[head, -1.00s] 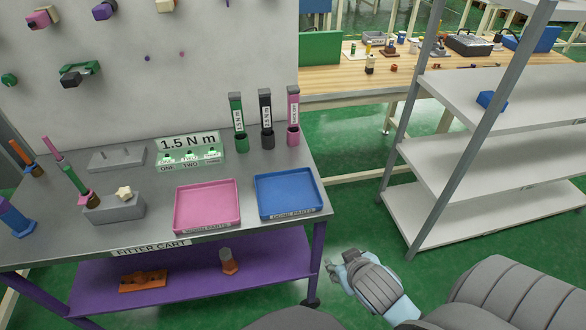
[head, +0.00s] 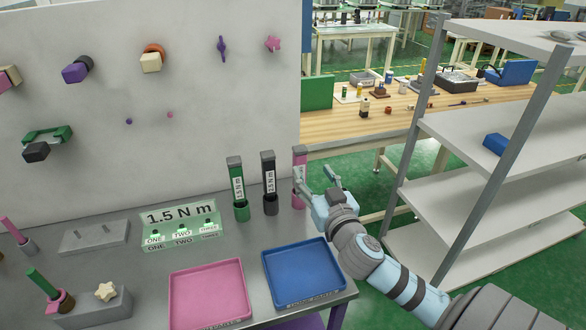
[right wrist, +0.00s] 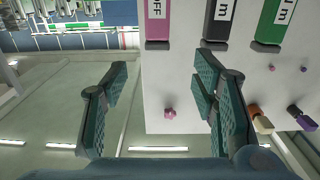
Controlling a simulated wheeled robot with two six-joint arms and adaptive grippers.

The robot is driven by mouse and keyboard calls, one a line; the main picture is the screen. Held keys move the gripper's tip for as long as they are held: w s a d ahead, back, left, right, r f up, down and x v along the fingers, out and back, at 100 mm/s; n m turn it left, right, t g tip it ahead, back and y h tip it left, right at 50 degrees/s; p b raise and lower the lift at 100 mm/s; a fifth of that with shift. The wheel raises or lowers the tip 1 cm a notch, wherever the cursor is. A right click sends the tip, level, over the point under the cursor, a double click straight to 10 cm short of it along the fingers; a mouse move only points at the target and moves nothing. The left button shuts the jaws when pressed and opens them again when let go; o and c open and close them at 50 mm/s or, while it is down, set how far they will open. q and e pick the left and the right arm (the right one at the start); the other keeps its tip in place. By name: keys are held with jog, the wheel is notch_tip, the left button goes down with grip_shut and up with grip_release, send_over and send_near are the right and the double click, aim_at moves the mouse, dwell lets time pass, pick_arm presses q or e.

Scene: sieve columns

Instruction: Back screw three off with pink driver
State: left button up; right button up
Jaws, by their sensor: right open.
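The pink driver (head: 299,160) stands upright at the right end of a row on the cart top, beside the black driver (head: 269,183) and the green driver (head: 238,190). My right gripper (head: 313,178) is open and empty just right of the pink driver, partly covering its lower part. In the right wrist view the pink driver (right wrist: 157,24) appears beyond the spread fingers (right wrist: 161,75), not between them. The green-lit screw plate (head: 180,230) under the 1.5 N m sign is marked ONE, TWO, THREE; the place marked three (head: 208,227) is at its right end. My left gripper is out of view.
A pink tray (head: 208,295) and a blue tray (head: 302,272) lie at the front of the cart. A grey block (head: 94,237) and a block with a star knob (head: 106,292) stand left. A pegboard wall rises behind; a metal shelf (head: 470,140) stands right.

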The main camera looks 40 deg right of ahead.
aim_at(302, 152)
jog(key=x, duration=1.1)
jog(key=shift+w+d+r, duration=0.15)
jog(key=shift+w+d, duration=0.05)
jog(key=shift+d, duration=0.05)
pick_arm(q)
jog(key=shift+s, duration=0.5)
pick_arm(e)
grip_shut()
